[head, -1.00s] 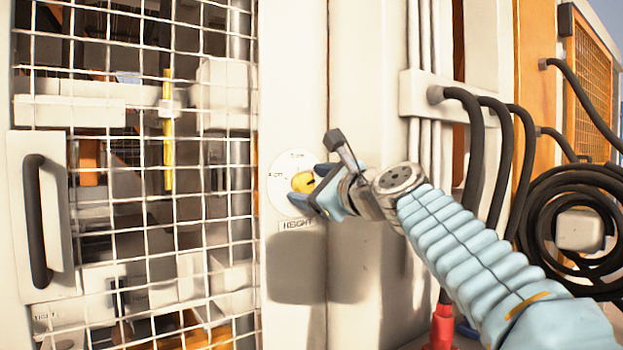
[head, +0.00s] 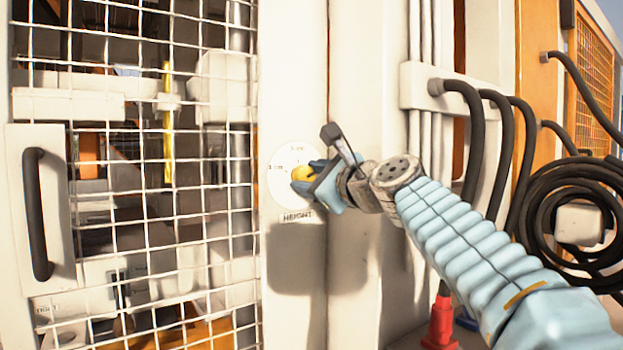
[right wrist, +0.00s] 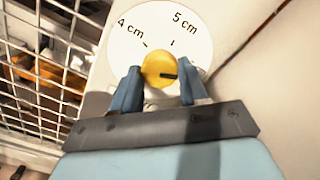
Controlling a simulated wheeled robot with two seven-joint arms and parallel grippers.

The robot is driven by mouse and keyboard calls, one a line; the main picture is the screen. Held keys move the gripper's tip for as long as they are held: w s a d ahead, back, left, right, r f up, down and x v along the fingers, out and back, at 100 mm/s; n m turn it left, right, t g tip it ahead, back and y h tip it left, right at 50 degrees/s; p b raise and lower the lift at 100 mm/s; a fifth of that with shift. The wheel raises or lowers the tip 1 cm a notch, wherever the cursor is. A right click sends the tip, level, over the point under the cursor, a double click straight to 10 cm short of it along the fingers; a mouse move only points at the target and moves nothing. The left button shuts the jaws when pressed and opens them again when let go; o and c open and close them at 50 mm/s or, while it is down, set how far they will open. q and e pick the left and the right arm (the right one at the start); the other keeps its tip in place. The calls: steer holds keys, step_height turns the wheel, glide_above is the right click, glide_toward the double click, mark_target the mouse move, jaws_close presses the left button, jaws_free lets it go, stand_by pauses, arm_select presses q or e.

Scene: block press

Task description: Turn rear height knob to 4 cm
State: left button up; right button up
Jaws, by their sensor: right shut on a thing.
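The yellow height knob (head: 303,174) sits on a round white dial (head: 278,190) on the pale post, above a HEIGHT label. In the right wrist view the knob (right wrist: 157,62) has a dark pointer mark aimed to the right side of the picture. The dial (right wrist: 185,22) there reads 4 cm at upper left and 5 cm at upper right, each with a tick; the mark lines up with neither. My right gripper (head: 314,176) is shut on the knob, with one finger on each side of it in the right wrist view (right wrist: 161,88). My left gripper is not in view.
A white wire-mesh guard (head: 190,205) with a black door handle (head: 37,215) stands to the left of the post. Black hoses (head: 473,140) and a coiled cable (head: 540,215) hang at the right. A red cone-shaped object (head: 441,322) stands low at centre right.

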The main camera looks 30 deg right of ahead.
steer(key=n, duration=0.3)
steer(key=shift+a, duration=0.1)
steer(key=n, duration=1)
steer(key=shift+f+n, duration=0.1)
steer(key=shift+n, duration=0.2)
steer(key=n+b, duration=0.1)
steer(key=n, duration=0.2)
steer(key=shift+n, duration=0.3)
steer(key=n+b, duration=0.1)
steer(key=n, duration=0.2)
steer(key=shift+n, duration=0.3)
steer(key=n+b, duration=0.1)
steer(key=n, duration=0.2)
steer(key=shift+f, duration=0.1)
steer(key=shift+w+n+b, duration=0.1)
steer(key=shift+n+b, duration=0.3)
steer(key=shift+n, duration=1.4)
